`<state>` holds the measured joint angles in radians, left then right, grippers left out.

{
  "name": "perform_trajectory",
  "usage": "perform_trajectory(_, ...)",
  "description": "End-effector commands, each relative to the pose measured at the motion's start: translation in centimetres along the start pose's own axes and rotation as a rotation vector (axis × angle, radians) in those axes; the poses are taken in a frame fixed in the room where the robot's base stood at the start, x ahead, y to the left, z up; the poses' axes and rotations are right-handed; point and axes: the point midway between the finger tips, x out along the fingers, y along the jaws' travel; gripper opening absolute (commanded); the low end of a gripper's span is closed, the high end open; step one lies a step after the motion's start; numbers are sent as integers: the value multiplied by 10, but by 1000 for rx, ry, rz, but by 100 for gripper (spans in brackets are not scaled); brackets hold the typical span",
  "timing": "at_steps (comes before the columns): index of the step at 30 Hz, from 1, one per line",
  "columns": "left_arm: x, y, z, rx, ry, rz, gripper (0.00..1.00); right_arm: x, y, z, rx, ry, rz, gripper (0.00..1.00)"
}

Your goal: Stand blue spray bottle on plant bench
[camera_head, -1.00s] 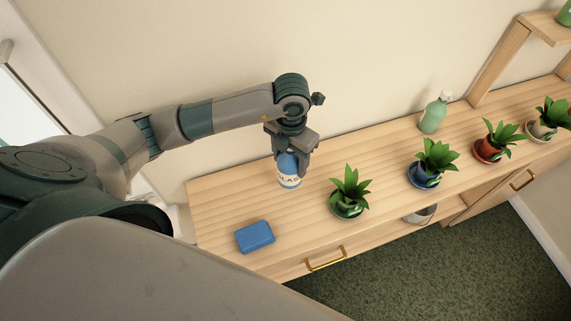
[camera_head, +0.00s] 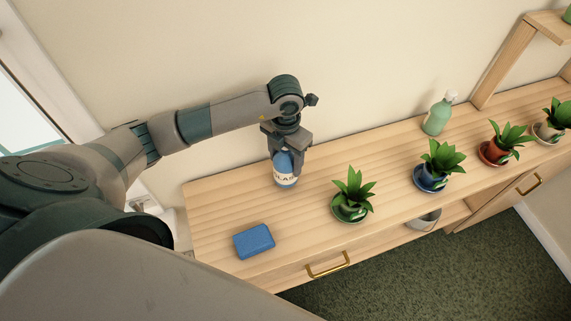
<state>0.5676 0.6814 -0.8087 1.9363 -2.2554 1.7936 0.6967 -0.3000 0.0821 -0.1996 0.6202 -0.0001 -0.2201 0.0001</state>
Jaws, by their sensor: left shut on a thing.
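The blue spray bottle (camera_head: 285,176), with a white label, is upright at the back left of the wooden plant bench (camera_head: 215,217). My left gripper (camera_head: 287,153) comes down from above and is shut on the bottle's upper part, hiding its top. The bottle's base appears at the bench surface; I cannot tell whether it touches or hangs just above. My right gripper is not in view.
A blue block (camera_head: 254,242) lies at the bench's front left. A plant in a green pot (camera_head: 350,208) stands right of the bottle. Further right are a blue-potted plant (camera_head: 432,178), a red-potted plant (camera_head: 494,152) and a green bottle (camera_head: 437,115).

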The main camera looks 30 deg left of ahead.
Motion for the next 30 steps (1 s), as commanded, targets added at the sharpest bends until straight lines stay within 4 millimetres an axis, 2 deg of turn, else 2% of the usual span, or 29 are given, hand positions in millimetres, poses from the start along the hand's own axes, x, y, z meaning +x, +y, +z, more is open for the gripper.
perform_trajectory(1, 9, 0, 0, 0, -1, -1, 12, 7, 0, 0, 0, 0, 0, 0)
perform_trajectory(3, 14, 0, 0, 0, -1, -1, 12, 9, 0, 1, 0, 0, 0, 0)
perform_trajectory(17, 18, 0, 0, 0, -1, 0, 12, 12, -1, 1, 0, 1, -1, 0)
perform_trajectory(18, 18, 0, 0, 0, 0, 1, 60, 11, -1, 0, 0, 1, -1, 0)
perform_trajectory(20, 17, 0, 0, 0, 1, 0, 74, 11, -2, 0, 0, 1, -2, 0)
perform_trajectory(30, 17, 0, 0, 0, 1, 0, 74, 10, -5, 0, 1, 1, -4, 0)
